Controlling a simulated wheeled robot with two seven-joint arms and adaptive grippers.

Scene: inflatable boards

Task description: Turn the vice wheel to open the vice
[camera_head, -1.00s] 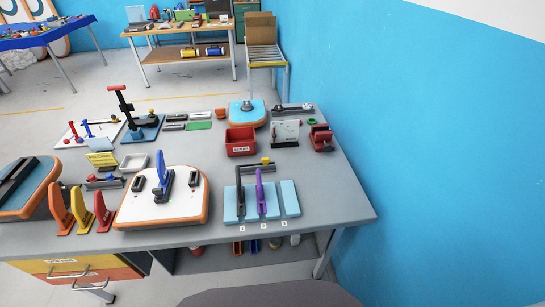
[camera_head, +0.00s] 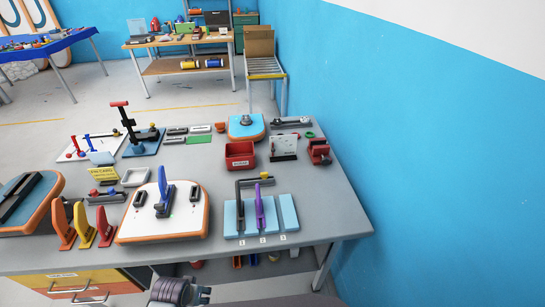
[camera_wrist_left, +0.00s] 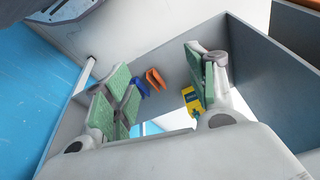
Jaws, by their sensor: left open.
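The red vice (camera_head: 319,151) sits near the right edge of the grey table, small in the head view. Its wheel is too small to make out there. My left gripper (camera_head: 190,292) shows at the bottom of the head view, in front of and below the table's front edge, far from the vice. In the left wrist view the left gripper (camera_wrist_left: 158,65) has its two green-padded fingers spread, with nothing held between them. The vice does not show in that view. My right gripper is not in view.
A red bin (camera_head: 239,156), a white upright panel (camera_head: 283,147) and a green ring (camera_head: 309,135) stand near the vice. Light-blue boards (camera_head: 288,212) lie in front. Blue (camera_wrist_left: 139,87) and orange (camera_wrist_left: 155,79) pieces show beyond my left fingers. A blue wall (camera_head: 430,160) rises at right.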

